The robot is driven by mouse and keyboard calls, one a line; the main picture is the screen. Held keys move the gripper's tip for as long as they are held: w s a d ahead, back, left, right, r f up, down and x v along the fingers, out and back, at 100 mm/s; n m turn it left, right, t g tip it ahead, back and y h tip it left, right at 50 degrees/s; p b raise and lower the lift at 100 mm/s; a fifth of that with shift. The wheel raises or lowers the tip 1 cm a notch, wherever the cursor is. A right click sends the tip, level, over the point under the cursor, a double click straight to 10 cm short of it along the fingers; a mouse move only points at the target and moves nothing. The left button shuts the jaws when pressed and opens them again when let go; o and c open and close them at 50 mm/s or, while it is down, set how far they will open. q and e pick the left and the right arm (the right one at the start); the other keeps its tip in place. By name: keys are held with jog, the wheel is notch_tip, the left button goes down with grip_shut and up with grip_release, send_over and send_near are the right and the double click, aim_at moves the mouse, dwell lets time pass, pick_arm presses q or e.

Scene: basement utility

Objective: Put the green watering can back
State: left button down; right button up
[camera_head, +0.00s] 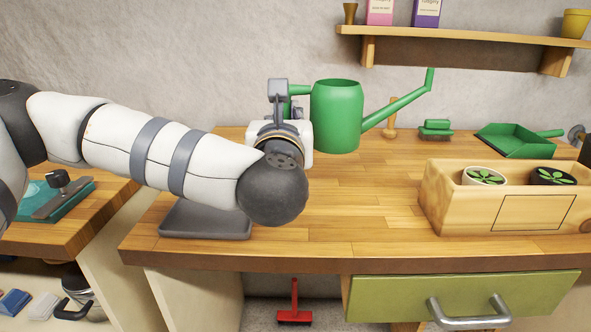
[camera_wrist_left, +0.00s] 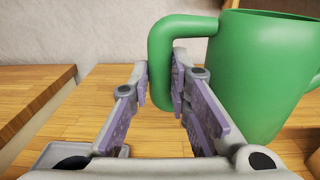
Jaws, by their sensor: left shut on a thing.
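The green watering can (camera_head: 337,118) is upright at the back of the wooden workbench (camera_head: 345,215), its spout pointing up to the right. It also shows in the left wrist view (camera_wrist_left: 262,75). Its base looks to be at the bench top; I cannot tell whether it touches. My left gripper (camera_head: 293,104) is at the can's left side, partly hidden by my arm. In the left wrist view its fingers (camera_wrist_left: 161,88) are shut on the can's handle (camera_wrist_left: 172,35), one on each side. My right gripper is not in view.
A wooden planter box (camera_head: 450,205) stands at the bench's right, with a green dustpan (camera_head: 515,143) and green brush (camera_head: 435,130) behind. A grey tray (camera_head: 205,222) lies front left. A wall shelf (camera_head: 465,38) hangs above right. The bench middle is clear.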

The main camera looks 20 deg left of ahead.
pick_arm(q)
jog(key=w+a+f, duration=0.1)
jog(key=w+f, duration=0.2)
jog(key=w+a+f+b, duration=0.1)
jog(key=w+a+f, duration=0.1)
jog(key=w+f, duration=0.1)
jog(key=w+a+f, duration=0.1)
jog(key=w+f, duration=0.2)
jog(key=w, duration=0.1)
jog(key=shift+w+a+f, duration=0.15)
jog(key=shift+a+f, duration=0.15)
jog(key=shift+f, duration=0.05)
notch_tip(320, 180, down, 2)
jog(key=shift+f, duration=0.2)
jog(key=shift+f+b, duration=0.25)
jog(key=shift+b, duration=0.1)
jog(key=c, duration=1.6)
grip_release()
jog(key=shift+o, duration=0.6)
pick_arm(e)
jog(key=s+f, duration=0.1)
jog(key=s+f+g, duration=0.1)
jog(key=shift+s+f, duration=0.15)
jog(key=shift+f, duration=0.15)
